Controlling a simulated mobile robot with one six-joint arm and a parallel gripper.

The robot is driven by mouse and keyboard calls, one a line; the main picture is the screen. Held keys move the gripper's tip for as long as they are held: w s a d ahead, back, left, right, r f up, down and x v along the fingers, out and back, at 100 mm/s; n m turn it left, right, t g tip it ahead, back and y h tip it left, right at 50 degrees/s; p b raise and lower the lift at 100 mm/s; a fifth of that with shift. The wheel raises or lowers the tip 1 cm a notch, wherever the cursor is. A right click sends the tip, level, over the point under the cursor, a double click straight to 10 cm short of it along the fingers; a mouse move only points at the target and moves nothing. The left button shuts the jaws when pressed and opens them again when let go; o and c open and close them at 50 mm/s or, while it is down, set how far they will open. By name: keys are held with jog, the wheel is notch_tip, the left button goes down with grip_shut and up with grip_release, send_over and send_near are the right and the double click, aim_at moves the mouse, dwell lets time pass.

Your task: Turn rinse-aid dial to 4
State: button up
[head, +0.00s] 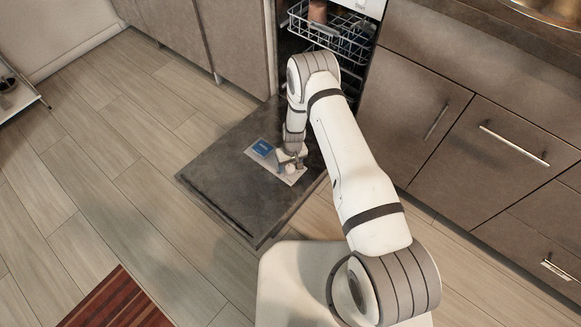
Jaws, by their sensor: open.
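The dishwasher door (222,170) is lowered flat, with its inner side facing up. A light dispenser panel (297,177) with a blue part (263,148) is set in it. My gripper (287,168) points down over the right part of this panel, just right of the blue part. It is open, and I see nothing held in it. The rinse-aid dial cannot be made out; it is too small or hidden by my gripper. Whether my fingers touch the panel, I cannot tell.
A dish rack (330,38) with a brownish item stands in the open dishwasher behind my arm. Closed drawers with bar handles (513,146) are to the right. A striped red rug (118,302) lies at the lower left. The wooden floor left of the door is clear.

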jog(key=shift+f, duration=0.4)
jog(key=shift+c, duration=0.5)
jog(key=c, duration=0.9)
